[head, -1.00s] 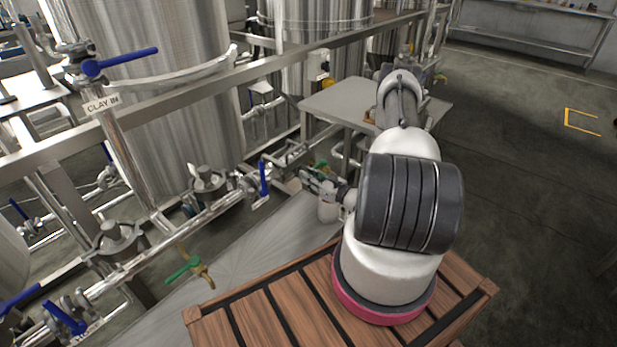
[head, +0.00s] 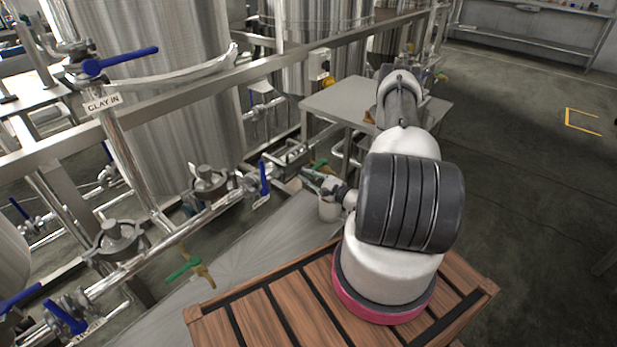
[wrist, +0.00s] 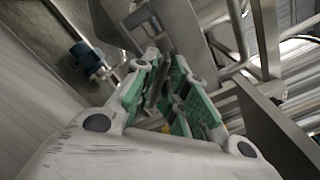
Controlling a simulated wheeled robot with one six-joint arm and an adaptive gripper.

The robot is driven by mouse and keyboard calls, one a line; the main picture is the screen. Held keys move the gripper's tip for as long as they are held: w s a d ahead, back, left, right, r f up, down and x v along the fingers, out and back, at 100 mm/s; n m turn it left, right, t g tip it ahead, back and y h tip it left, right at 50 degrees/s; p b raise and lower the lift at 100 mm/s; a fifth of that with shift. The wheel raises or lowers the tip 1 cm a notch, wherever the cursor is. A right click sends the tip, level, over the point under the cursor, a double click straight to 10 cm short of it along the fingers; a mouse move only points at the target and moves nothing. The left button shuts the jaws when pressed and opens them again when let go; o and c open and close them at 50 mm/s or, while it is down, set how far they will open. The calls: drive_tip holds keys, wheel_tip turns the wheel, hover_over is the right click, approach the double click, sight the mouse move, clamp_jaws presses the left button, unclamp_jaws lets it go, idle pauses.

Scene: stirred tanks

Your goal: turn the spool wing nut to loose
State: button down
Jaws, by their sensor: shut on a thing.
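My gripper (wrist: 165,72) has green-padded fingers, which close on a small grey metal piece in the wrist view. I take this piece to be the spool wing nut (wrist: 158,88); the fingers hide most of it and its angle cannot be told. In the head view my gripper (head: 310,178) is small, to the left of my arm, at the pipework beside the grey table. The nut cannot be made out there.
A blue-handled valve (head: 264,180) stands on the pipe left of my gripper. The grey table (head: 345,103) is behind it. A steel rail (head: 200,80) crosses before the tanks. Steel plates and bars crowd the fingers in the wrist view. Open floor lies right.

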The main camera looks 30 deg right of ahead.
drive_tip(key=shift+a+f+n, duration=0.1)
drive_tip(key=shift+n, duration=2.2)
drive_tip(key=shift+f+n, duration=0.1)
drive_tip(key=shift+n, duration=2.2)
drive_tip(key=c, duration=1.5)
unclamp_jaws()
drive_tip(key=shift+s, duration=0.1)
drive_tip(key=v, duration=1.1)
drive_tip(key=shift+s, duration=0.4)
